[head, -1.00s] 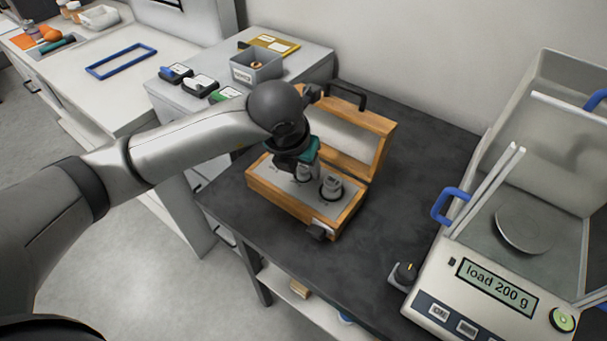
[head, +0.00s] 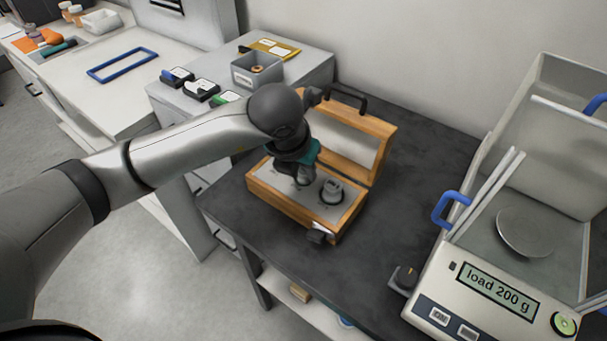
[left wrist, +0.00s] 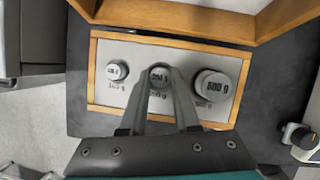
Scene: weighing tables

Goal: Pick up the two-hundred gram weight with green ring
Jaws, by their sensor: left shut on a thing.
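An open wooden case (head: 280,208) stands on the dark table with metal weights in its grey insert. In the left wrist view, the middle weight (left wrist: 159,73) sits between the fingertips of my left gripper (left wrist: 160,80). The gripper is shut on it, at its place in the case. Its label is partly covered and I cannot see a green ring. A small weight (left wrist: 118,71) is to its left and a large weight marked 500 g (left wrist: 212,88) to its right; the large one also shows in the head view (head: 331,189). My right gripper is not in view.
A balance (head: 470,300) with display "load 200 g" and a round pan (head: 525,231) stands at the right. The case's raised lid (head: 345,140) is behind the weights. A grey bin (head: 257,70) is on the cabinet behind. The table between case and balance is mostly clear.

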